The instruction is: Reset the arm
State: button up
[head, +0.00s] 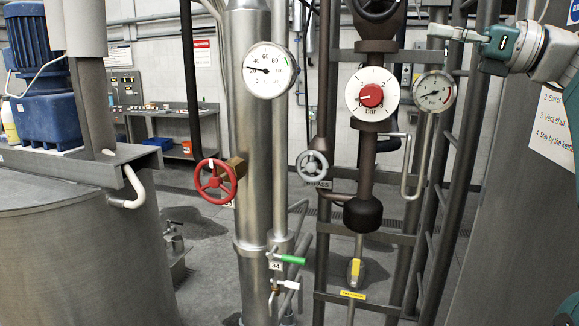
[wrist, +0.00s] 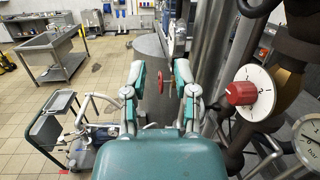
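My gripper (head: 440,32) shows at the upper right of the head view, side-on and pointing left, raised near the top of the pipework. It is in front of the dark ladder-like frame, above the small pressure gauge (head: 434,91) and to the right of the red-knobbed dial (head: 371,94). In the wrist view, my gripper (wrist: 160,76) has its two teal fingers apart with nothing held between them. A red handwheel (wrist: 160,82) shows beyond the gap, apart from the fingers. The red-knobbed dial (wrist: 241,93) is to the right of the fingers.
A thermometer dial (head: 270,69) sits on the steel column; a red handwheel (head: 216,181) and green-handled valve (head: 290,259) are lower. A grey tank (head: 85,250) stands left. In the wrist view, a cart (wrist: 62,125) and steel sink table (wrist: 52,50) stand left, with open tiled floor.

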jog(key=s+a+f+n+h, duration=0.1)
jog(key=a+f+n+h, duration=0.3)
jog(key=f, duration=0.6)
jog(key=s+a+f+n+h, duration=0.1)
jog(key=s+a+f+h, duration=0.1)
jog(key=a+f+h, duration=0.6)
jog(key=s+d+f+n+g+h, duration=0.1)
jog(key=s+d+f+n+h, duration=0.1)
jog(key=s+f+n, duration=0.3)
jog(key=s+d+f+n+h, duration=0.2)
jog(key=s+f+n, duration=0.4)
jog(key=f, duration=0.8)
jog(key=s+d+f+n+g+h, duration=0.1)
jog(key=s+f+n+h, duration=0.1)
jog(key=s+f+n, duration=0.4)
notch_tip(320, 180, down, 4)
jog(key=shift+d+f+g, duration=0.25)
jog(key=shift+d+g, duration=0.05)
jog(key=shift+d, duration=0.1)
